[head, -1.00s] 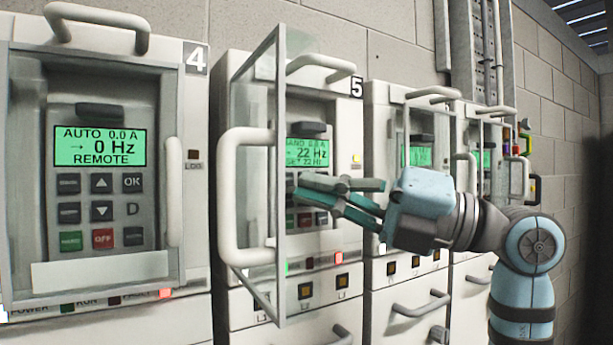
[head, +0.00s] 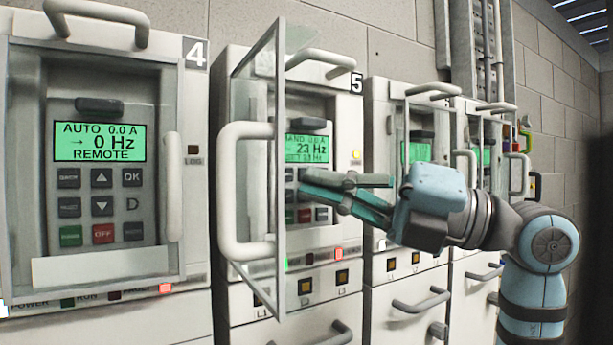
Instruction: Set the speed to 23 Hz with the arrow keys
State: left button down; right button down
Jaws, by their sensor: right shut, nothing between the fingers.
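Drive 5's panel (head: 345,110) stands with its clear door (head: 256,170) swung open towards me. Its green display (head: 308,148) reads HAND, 23 Hz, with a small set line of 23 Hz below. My right gripper (head: 308,186) is shut and empty, its fingertips at the keypad under the display. The fingers hide the arrow keys, so I cannot tell whether they touch one. Some lower keys (head: 305,215) show beneath the fingers. My left gripper is not in view.
Drive 4 (head: 100,150) at left has its cover shut and reads AUTO, 0 Hz, REMOTE. The open door's handle (head: 232,190) sticks out left of my gripper. More drives (head: 418,152) stand to the right, behind my right arm.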

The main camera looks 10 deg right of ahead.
jog(key=shift+s, duration=0.15)
jog(key=s, duration=0.1)
jog(key=s+d+b, duration=0.1)
jog(key=s, duration=0.1)
jog(key=s+d, duration=0.1)
jog(key=shift+s+b, duration=0.25)
jog(key=shift+b, duration=0.1)
jog(key=shift+w+a, duration=0.1)
dwell(1.7)
